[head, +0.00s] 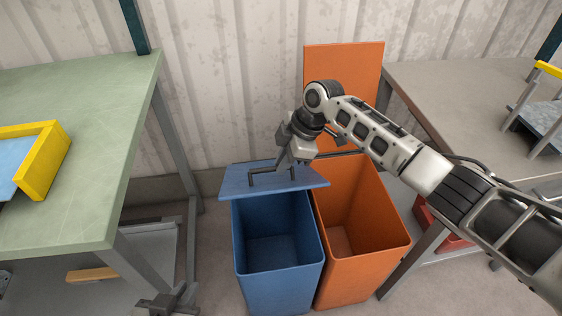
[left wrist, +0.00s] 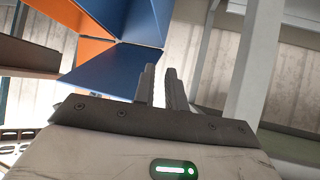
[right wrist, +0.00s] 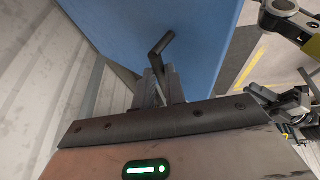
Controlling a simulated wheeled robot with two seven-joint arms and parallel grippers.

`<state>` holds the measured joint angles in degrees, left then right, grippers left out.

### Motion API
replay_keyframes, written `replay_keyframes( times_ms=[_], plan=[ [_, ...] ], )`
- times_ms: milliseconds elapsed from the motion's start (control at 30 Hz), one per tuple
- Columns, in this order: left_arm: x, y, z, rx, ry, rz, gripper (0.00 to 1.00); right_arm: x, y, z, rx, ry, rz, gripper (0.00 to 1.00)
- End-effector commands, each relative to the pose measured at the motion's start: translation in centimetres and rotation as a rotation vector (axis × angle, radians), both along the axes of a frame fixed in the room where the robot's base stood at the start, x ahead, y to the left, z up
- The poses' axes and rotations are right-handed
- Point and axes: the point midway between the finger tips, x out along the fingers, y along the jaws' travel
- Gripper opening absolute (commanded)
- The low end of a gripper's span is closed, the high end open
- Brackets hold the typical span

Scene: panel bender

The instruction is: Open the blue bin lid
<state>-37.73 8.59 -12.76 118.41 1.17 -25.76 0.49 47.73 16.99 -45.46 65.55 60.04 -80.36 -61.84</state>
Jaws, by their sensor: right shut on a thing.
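The blue bin (head: 282,282) stands open on the floor, its empty inside visible. Its flat blue lid (head: 240,182) is raised at the rear of the bin, tilted rather than upright; it also fills the top of the right wrist view (right wrist: 190,45). The lid has a dark bar handle (right wrist: 160,44). My right gripper (head: 290,168) is at the lid and shut on this handle. My left gripper (head: 165,302) is low at the bottom left, apart from the bin. Its fingers (left wrist: 162,88) hold nothing visible and show a narrow gap.
An orange bin (head: 365,250) with its orange lid (head: 342,65) upright stands against the blue bin's right side. A green-topped table (head: 95,150) is at left, and a grey table (head: 450,90) at right. A corrugated wall (head: 220,80) stands behind.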

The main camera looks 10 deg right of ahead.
Motion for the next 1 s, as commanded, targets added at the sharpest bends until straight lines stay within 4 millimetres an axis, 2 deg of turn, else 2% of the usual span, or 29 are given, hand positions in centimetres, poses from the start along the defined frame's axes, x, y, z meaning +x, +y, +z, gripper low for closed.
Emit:
replay_keyframes(
  times_ms=[33, 167, 267, 333, 400, 500, 700, 867, 1000],
  plan=[
    [0.4, -0.5, 0.1, -0.009, -0.006, -0.007, 0.00, 0.3, -0.4, -0.6, -0.009, -0.013, -0.011, 0.00],
    [2.5, -3.1, 1.4, -0.052, -0.024, -0.058, 0.00, 0.3, -0.4, -0.6, -0.010, -0.013, -0.012, 0.00],
    [4.9, -6.6, 3.0, -0.055, -0.046, -0.164, 0.00, 0.3, -0.4, -0.6, -0.010, -0.013, -0.012, 0.00],
    [6.5, -9.4, 4.0, 0.042, -0.072, -0.305, 0.00, 0.3, -0.4, -0.6, -0.010, -0.013, -0.012, 0.00],
    [7.7, -11.7, 4.7, 0.208, -0.107, -0.478, 0.00, 0.3, -0.4, -0.6, -0.010, -0.013, -0.012, 0.00],
    [9.0, -14.1, 5.7, 0.459, -0.168, -0.718, 0.00, 0.3, -0.4, -0.6, -0.010, -0.013, -0.012, 0.00],
    [11.1, -17.3, 8.3, 0.993, -0.298, -1.203, 0.00, 0.3, -0.4, -0.6, -0.010, -0.013, -0.012, 0.00],
    [12.6, -18.1, 10.8, 1.436, -0.370, -1.577, 0.00, 0.3, -0.4, -0.6, -0.010, -0.013, -0.012, 0.00],
    [13.6, -17.9, 13.0, 1.755, -0.374, -1.849, 0.00, 0.3, -0.4, -0.6, -0.010, -0.013, -0.012, 0.00]
  ],
)
